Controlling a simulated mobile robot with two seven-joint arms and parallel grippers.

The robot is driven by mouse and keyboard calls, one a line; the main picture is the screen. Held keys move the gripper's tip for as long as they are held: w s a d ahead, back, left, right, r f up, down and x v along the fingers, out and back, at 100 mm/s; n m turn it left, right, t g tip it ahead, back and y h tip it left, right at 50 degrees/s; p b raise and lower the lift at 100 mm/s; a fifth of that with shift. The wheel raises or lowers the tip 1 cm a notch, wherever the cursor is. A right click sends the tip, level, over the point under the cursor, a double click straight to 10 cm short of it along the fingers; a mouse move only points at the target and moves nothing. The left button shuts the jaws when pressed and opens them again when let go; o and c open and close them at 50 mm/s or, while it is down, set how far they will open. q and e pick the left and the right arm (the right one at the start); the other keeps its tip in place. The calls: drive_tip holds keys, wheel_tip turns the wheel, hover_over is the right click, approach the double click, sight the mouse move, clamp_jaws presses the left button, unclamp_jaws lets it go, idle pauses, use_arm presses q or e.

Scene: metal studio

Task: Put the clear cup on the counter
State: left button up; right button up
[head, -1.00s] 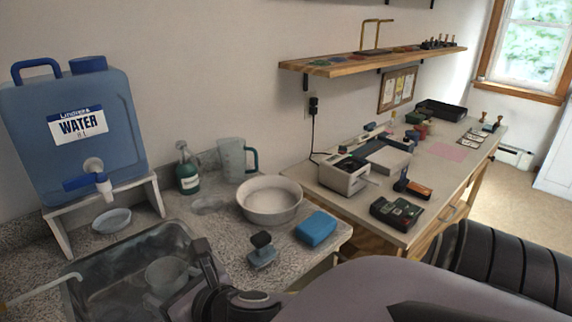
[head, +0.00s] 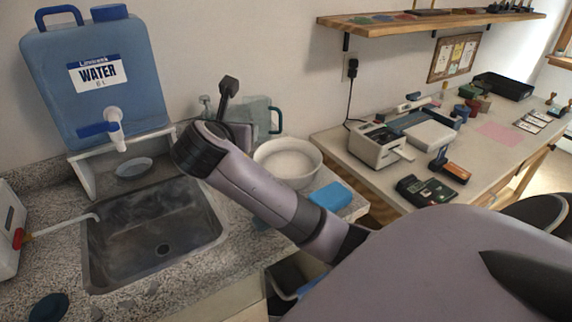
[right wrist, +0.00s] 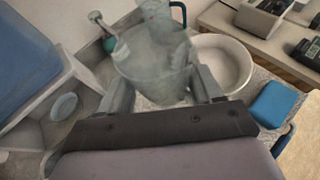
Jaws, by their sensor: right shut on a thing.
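The clear cup (right wrist: 152,72) is held between the fingers of my right gripper (right wrist: 162,84) in the right wrist view, above the counter. In the head view my right gripper (head: 227,97) is raised at the back of the counter (head: 52,258); its wrist and arm hide most of the cup there. The counter is speckled grey stone around the sink. My left gripper is not in view.
The empty grey sink (head: 150,235) is at the left, below the blue water container (head: 95,80). A white bowl (head: 288,165), a blue sponge (head: 331,196) and a clear pitcher (head: 262,117) crowd the counter's right part. A soap bottle (right wrist: 107,36) stands beside the pitcher.

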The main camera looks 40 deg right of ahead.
sight(243, 109)
wheel_tip(243, 109, up, 5)
drive_tip(key=m+g+h, duration=0.2)
drive_tip(key=m+g, duration=0.1)
drive_tip(key=shift+d+f+m+g, duration=0.15)
drive_tip(key=shift+f+m+g, duration=0.05)
drive_tip(key=shift+m+g, duration=0.1)
wheel_tip(243, 109, down, 20)
drive_tip(key=shift+r, duration=0.1)
drive_tip(key=shift+f, duration=0.2)
drive_tip(key=o, duration=1.3)
drive_tip(key=shift+c, duration=0.2)
drive_tip(key=shift+r, duration=0.1)
drive_tip(key=shift+r, duration=0.15)
drive_tip(key=v, duration=1.2)
